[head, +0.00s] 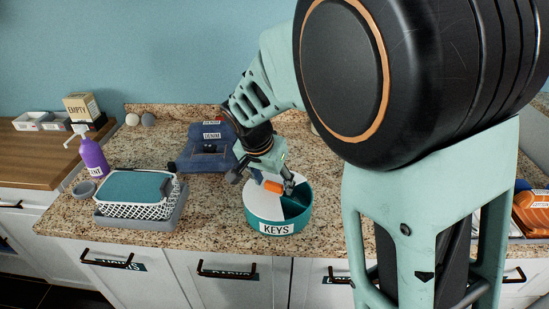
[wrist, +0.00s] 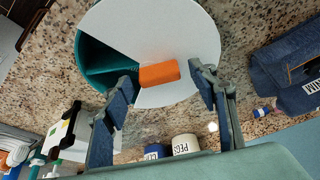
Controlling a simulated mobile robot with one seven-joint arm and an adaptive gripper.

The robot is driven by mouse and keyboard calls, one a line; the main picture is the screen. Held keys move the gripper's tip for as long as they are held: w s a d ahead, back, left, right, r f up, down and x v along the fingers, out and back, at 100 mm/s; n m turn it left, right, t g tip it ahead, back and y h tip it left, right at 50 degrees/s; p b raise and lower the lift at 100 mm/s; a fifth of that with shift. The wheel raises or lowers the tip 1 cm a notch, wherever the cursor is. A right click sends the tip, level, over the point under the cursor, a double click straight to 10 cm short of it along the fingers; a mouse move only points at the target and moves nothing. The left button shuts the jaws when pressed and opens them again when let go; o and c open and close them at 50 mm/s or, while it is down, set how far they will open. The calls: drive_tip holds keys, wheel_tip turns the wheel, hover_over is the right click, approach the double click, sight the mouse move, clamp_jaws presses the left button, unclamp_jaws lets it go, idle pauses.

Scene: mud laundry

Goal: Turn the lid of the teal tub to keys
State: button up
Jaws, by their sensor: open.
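The teal tub (head: 290,222) stands on the granite counter, with a KEYS label (head: 276,228) on its front wall. Its white lid (head: 262,205) has a wedge-shaped opening on the right side in the head view; teal inner walls (wrist: 98,58) show through it in the wrist view. The KEYS label lies to the front of that opening. An orange knob (wrist: 158,75) stands on the lid. My gripper (wrist: 165,83) is open above the lid, its fingers on either side of the knob with gaps visible. It also shows in the head view (head: 265,181).
Left of the tub is a white basket with a teal top (head: 137,187) in a grey tray. Folded denim (head: 208,150) lies behind. A purple bottle (head: 93,157) stands far left. Pegs container (wrist: 185,145) and other items are near the tub. My arm hides counter on the right.

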clamp_jaws()
idle(0.4)
drive_tip(key=shift+m, duration=0.3)
drive_tip(key=shift+w+f+m+h+b, duration=0.1)
drive_tip(key=shift+w+m+h+b, duration=0.1)
drive_tip(key=shift+m+h+b, duration=0.5)
drive_tip(key=m, duration=0.2)
drive_tip(key=m+g, duration=0.1)
drive_tip(key=m, duration=0.1)
drive_tip(key=shift+w+h+b, duration=0.2)
drive_tip(key=shift+h+b, duration=0.1)
drive_tip(key=shift+b, duration=0.1)
drive_tip(key=m, duration=0.2)
drive_tip(key=m+g, duration=0.1)
drive_tip(key=shift+w+d+m+g+h+p, duration=0.2)
drive_tip(key=shift+m+g+h+p, duration=0.1)
drive_tip(key=shift+m+p, duration=0.1)
drive_tip(key=shift+d+m+g+p, duration=0.15)
drive_tip(key=shift+m+g+p, duration=0.5)
drive_tip(key=shift+m, duration=1.15)
